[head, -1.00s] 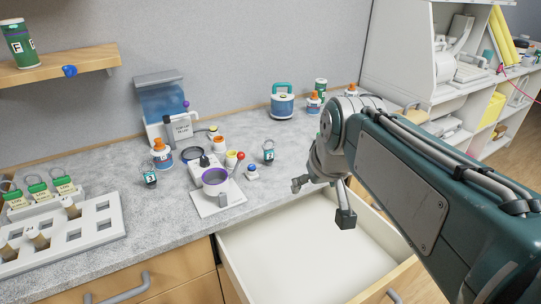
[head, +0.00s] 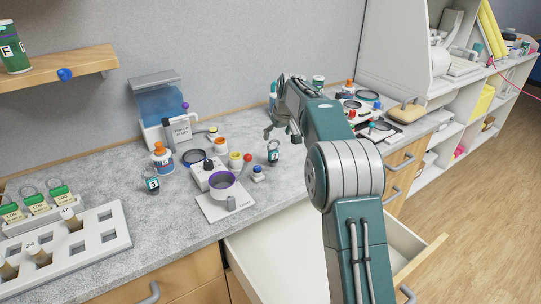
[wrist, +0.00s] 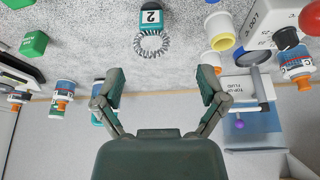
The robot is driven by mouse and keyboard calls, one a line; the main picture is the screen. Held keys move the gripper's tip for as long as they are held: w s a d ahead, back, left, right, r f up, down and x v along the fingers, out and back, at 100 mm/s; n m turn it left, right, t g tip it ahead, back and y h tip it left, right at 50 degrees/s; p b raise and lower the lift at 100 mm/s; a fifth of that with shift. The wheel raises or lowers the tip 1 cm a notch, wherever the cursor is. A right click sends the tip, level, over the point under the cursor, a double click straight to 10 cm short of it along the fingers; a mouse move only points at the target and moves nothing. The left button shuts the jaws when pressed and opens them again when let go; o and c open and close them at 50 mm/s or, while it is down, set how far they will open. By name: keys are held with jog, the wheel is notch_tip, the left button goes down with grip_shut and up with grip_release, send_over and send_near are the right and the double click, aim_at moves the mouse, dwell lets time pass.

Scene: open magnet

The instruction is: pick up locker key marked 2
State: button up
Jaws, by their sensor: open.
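The locker key marked 2 (head: 273,155) is on the grey counter, right of the pot stand in the head view. In the wrist view the tag (wrist: 151,17) shows a "2" on a white label, with a coiled ring (wrist: 151,44) towards my gripper. My gripper (head: 281,134) is above and just behind the key in the head view. In the wrist view my gripper (wrist: 158,88) is open and empty, its fingers spread wide. The key lies ahead of the fingertips, not between them.
A similar tag marked 3 (head: 152,184) stands farther left. An open drawer (head: 270,250) juts out below the counter.

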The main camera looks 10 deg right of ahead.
aim_at(273, 150)
jog(key=x, duration=0.7)
jog(key=w+x, duration=0.1)
jog(key=x, duration=0.2)
jog(key=shift+d, duration=0.3)
jog(key=shift+w+d+f, duration=0.2)
jog(key=shift+w+f, duration=0.1)
jog(key=shift+f, duration=0.2)
jog(key=shift+a, duration=0.15)
jog(key=c, duration=1.1)
